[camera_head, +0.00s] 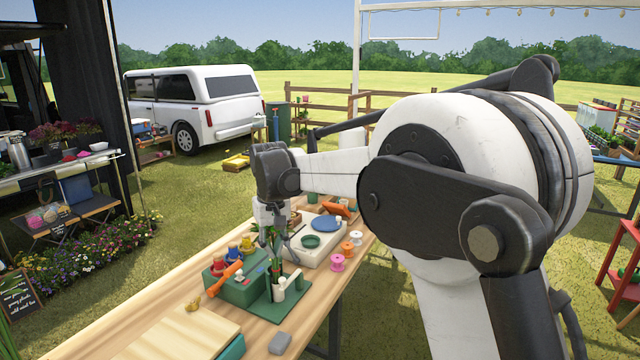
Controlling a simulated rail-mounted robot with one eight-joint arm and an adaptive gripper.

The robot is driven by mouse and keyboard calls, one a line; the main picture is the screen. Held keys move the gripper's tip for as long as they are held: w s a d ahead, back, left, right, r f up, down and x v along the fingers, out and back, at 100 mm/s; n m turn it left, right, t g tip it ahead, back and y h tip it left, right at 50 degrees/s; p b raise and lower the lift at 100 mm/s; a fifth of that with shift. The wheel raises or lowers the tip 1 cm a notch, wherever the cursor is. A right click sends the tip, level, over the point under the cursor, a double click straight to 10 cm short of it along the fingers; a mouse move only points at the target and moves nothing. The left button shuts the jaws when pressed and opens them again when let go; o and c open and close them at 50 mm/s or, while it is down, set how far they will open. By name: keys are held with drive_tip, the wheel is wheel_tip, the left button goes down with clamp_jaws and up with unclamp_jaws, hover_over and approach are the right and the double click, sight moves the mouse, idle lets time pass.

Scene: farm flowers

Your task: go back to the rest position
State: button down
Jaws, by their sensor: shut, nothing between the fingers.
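My gripper (274,240) hangs at the end of my arm over the wooden table (152,322), in the middle of the head view. It points down and is shut with nothing held. It is small in the picture, and some green stems show right beside and below it. A green box (240,292) with blue, yellow and red spools on top stands just left of and below it. A green base (281,306) with pale upright tubes stands below it. I cannot tell whether the fingers touch the stems.
A white tray (296,260) with a green bowl (311,241) and a blue disc (325,223) lies just beyond my gripper. Pink and orange spools (337,262) stand to the right. A grey block (280,342) and a wooden board (190,335) lie at the near end.

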drive_tip(key=s+d+r+m+t, duration=0.1)
drive_tip(key=s+d+r, duration=0.2)
drive_tip(key=s+d, duration=0.3)
drive_tip(key=s+d+r+m+t, duration=0.1)
drive_tip(key=s+d+r, duration=0.2)
drive_tip(key=d, duration=0.4)
drive_tip(key=s+d+r+m+t, duration=0.1)
drive_tip(key=s+d+r, duration=0.35)
drive_tip(key=d, duration=0.25)
drive_tip(key=s+d+f+m+t, duration=0.1)
drive_tip(key=s+d+f, duration=0.3)
drive_tip(key=s+d, duration=0.3)
drive_tip(key=s+d+f+m+t, duration=0.2)
drive_tip(key=s+d+f, duration=0.2)
drive_tip(key=s, duration=0.9)
drive_tip(key=d, duration=0.2)
drive_tip(key=shift+s+d, duration=0.25)
drive_tip(key=shift+d, duration=0.1)
drive_tip(key=shift+f, duration=0.1)
